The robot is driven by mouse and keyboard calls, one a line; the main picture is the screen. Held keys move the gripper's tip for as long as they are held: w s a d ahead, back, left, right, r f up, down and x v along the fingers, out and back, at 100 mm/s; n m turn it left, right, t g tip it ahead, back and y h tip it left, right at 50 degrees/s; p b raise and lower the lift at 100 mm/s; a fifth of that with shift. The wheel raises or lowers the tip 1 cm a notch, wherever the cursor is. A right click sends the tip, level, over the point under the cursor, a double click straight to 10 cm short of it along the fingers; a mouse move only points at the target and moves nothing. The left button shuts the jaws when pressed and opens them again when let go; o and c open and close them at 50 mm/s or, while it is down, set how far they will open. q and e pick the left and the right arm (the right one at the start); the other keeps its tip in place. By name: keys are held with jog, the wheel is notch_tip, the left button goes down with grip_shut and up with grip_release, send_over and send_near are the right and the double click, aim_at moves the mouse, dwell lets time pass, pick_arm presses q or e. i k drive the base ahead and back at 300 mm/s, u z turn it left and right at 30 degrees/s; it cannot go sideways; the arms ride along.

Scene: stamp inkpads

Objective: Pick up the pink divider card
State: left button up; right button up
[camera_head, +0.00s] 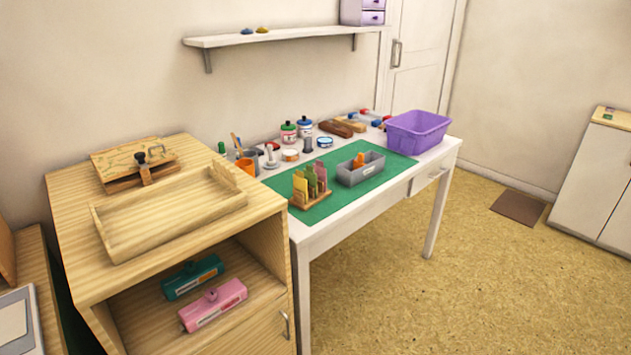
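A small wooden rack (312,199) stands on the green mat (345,189) on the white table. It holds several upright cards side by side: a yellow card (301,187) at the left, olive-green ones in the middle, and a pinkish card (321,172) at the right end. The pinkish card's lower part is hidden by the rack and the cards beside it. The cards are small in view, so their exact shades are hard to tell. Neither of my grippers is in view.
A grey bin (369,173) with orange things inside stands right of the rack. A purple basket (418,133) sits at the table's right end. Jars and an orange cup (246,166) line the back. A wooden cabinet (267,205) adjoins the table's left. Floor in front is clear.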

aim_at(321, 172)
jog(key=z, duration=1.2)
jog(key=i, duration=2.55)
jog(key=u, duration=3.15)
